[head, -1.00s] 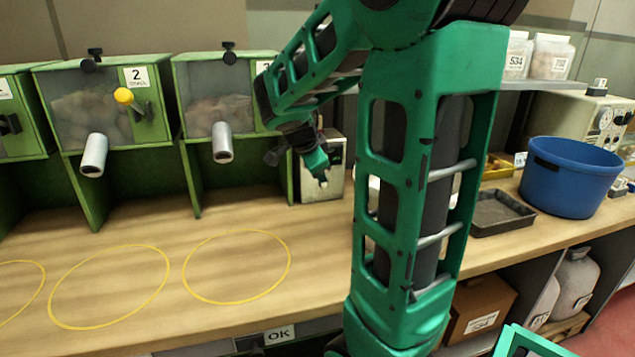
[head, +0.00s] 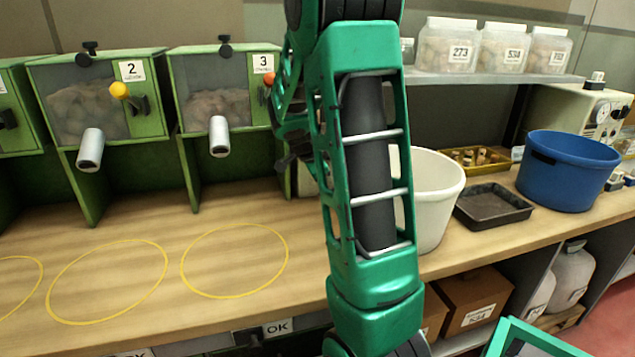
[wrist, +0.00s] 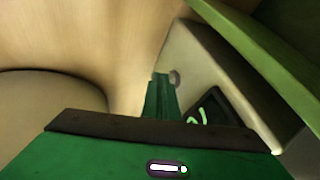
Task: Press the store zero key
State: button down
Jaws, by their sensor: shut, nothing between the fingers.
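A beige device (wrist: 190,50) with a dark display (wrist: 208,115) showing green marks fills the right of the wrist view. A small round grey button (wrist: 174,77) is on its face, with no readable label, so I cannot tell whether it is the store zero key. My gripper (wrist: 160,82) is shut and empty, its green fingertips just left of this button in the picture; I cannot tell whether they touch it. In the head view my arm hides the gripper and most of the device, leaving only a beige sliver (head: 306,180) beside the green bins.
A white bucket (head: 435,200) stands right of my arm, near a black tray (head: 492,206) and a blue tub (head: 568,172). Green bins with spouts (head: 219,137) line the left. The bench (head: 110,215) with yellow rings is clear. Labelled jars (head: 500,48) stand on a shelf.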

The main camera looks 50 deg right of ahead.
jog(key=shift+w, duration=0.1)
jog(key=shift+w+d+r, duration=0.35)
jog(key=shift+w+d, duration=0.15)
jog(key=shift+w, duration=0.15)
jog(key=shift+a, duration=0.1)
jog(key=shift+s+a+f, duration=0.25)
jog(key=shift+a+f, duration=0.05)
jog(key=shift+a, duration=0.1)
jog(key=s+a, duration=0.1)
jog(key=s, duration=0.2)
jog(key=shift+a, duration=0.4)
jog(key=v, duration=1)
jog(key=shift+s, duration=0.25)
jog(key=shift+d, duration=0.15)
